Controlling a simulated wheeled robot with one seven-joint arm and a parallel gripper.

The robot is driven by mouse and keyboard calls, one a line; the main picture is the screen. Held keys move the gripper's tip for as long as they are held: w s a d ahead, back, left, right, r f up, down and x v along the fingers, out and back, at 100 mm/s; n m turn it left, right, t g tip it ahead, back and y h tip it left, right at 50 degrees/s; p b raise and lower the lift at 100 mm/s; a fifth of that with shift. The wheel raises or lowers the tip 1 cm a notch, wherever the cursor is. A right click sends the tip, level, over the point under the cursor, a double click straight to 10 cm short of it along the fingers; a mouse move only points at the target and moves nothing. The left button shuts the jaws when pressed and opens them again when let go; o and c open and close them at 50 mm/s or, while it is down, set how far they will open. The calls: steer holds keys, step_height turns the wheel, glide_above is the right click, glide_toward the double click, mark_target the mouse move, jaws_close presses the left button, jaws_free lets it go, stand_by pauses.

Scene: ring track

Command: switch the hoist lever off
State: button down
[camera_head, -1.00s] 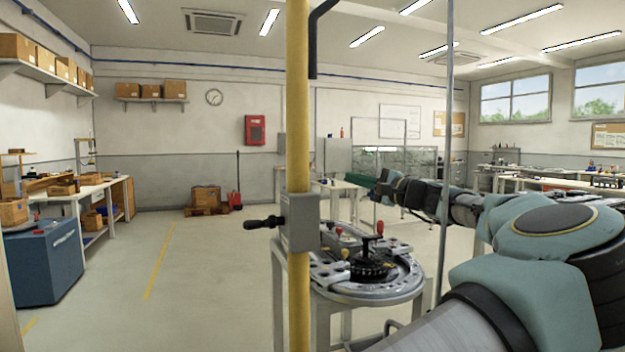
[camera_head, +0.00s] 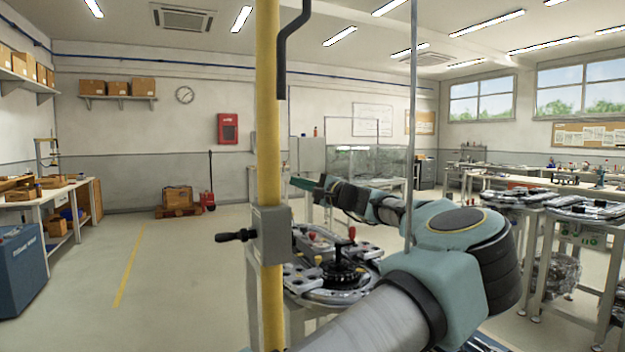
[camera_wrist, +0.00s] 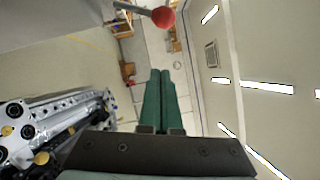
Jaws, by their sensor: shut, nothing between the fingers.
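A grey switch box (camera_head: 271,235) is fixed to the yellow post (camera_head: 267,120). A black-handled lever (camera_head: 235,236) sticks out from the box's left side, roughly level. My gripper (camera_head: 300,183) has green fingers and points left, just right of the post and above the box's height in the picture. It does not visibly touch the lever. In the wrist view its fingers (camera_wrist: 167,75) lie together and empty. A red ball knob (camera_wrist: 163,16) on a metal rod shows beyond them at the top; I cannot tell which lever it belongs to.
A round work table (camera_head: 330,290) with a black fixture and red-knobbed parts stands behind the post. More round tables (camera_head: 575,207) stand at right. The floor at left (camera_head: 180,270) is clear.

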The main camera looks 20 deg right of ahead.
steer(key=a, duration=0.1)
steer(key=a+p, duration=0.1)
steer(key=a+r, duration=0.1)
steer(key=a, duration=0.1)
steer(key=shift+s+r+p, duration=0.1)
steer(key=shift+s+p, duration=0.25)
steer(key=shift+s, duration=0.05)
steer(key=shift+a+r+n+b, duration=0.3)
steer(key=shift+r+n+b, duration=0.1)
steer(key=shift+n+b, duration=0.4)
steer(key=a+n+b, duration=0.1)
steer(key=a+r+n+g+h+b, duration=0.1)
steer(key=n+b, duration=0.1)
steer(key=a+r+n+g+b, duration=0.1)
steer(key=n+b, duration=0.1)
steer(key=shift+s+a+r+h, duration=0.1)
steer(key=shift+s+a+h, duration=0.05)
steer(key=shift+s+h, duration=0.2)
steer(key=shift+w+r, duration=0.1)
stand_by(0.6)
